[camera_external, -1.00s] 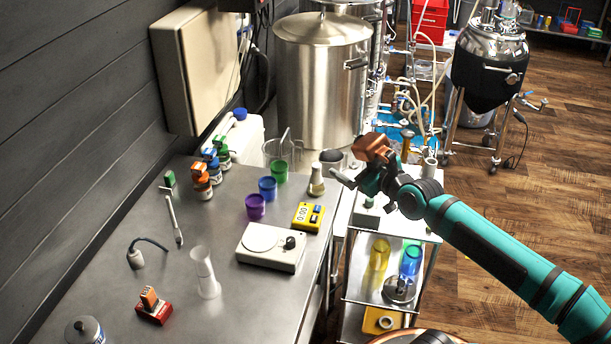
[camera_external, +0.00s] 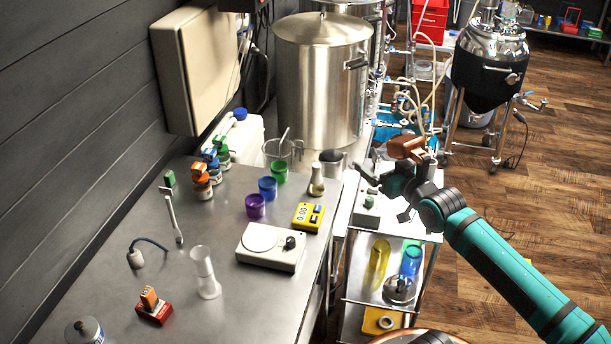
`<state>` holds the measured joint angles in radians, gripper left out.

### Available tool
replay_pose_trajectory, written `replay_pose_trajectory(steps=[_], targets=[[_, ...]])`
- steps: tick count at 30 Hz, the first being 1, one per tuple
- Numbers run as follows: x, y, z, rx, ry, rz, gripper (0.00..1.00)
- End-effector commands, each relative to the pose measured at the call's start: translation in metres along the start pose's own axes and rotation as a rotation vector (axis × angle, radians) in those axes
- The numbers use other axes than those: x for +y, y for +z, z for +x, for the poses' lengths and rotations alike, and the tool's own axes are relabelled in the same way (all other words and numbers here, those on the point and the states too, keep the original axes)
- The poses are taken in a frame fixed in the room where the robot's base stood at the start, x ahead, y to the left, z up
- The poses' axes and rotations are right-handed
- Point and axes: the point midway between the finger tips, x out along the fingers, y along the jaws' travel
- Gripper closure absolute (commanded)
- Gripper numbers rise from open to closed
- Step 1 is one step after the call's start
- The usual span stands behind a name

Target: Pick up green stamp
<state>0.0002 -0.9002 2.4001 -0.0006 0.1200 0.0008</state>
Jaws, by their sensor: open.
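A small green block with a pale lower part (camera_external: 169,179), which looks like the green stamp, stands on the grey metal bench (camera_external: 110,285) near the wall at the left. My gripper (camera_external: 384,192) is open and appears empty. It hangs over the small cart to the right of the bench, far from the green block and apart from it. One grey finger shows clearly; the other is partly hidden by the wrist.
A white pen-like tool (camera_external: 174,219) lies close to the green block. Several capped bottles (camera_external: 201,183), coloured cups (camera_external: 255,206), a clear cylinder (camera_external: 205,272), a scale (camera_external: 271,246) and a yellow timer (camera_external: 307,216) stand on the bench. The front bench middle is fairly clear.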

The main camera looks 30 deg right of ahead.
Motion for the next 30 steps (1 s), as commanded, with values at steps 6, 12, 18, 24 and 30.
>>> replay_pose_trajectory(steps=[6,12,18,24,30], targets=[[0.0,0.0,0.0,0.0,0.0,0.0,0.49],[0.0,0.0,0.0,0.0,0.0,0.0,0.55],[-0.002,-0.005,0.005,-0.013,-0.005,-0.016,0.55],[-0.012,-0.031,0.04,-0.097,-0.04,-0.121,0.55],[-0.029,-0.061,0.087,-0.209,-0.101,-0.274,0.55]])
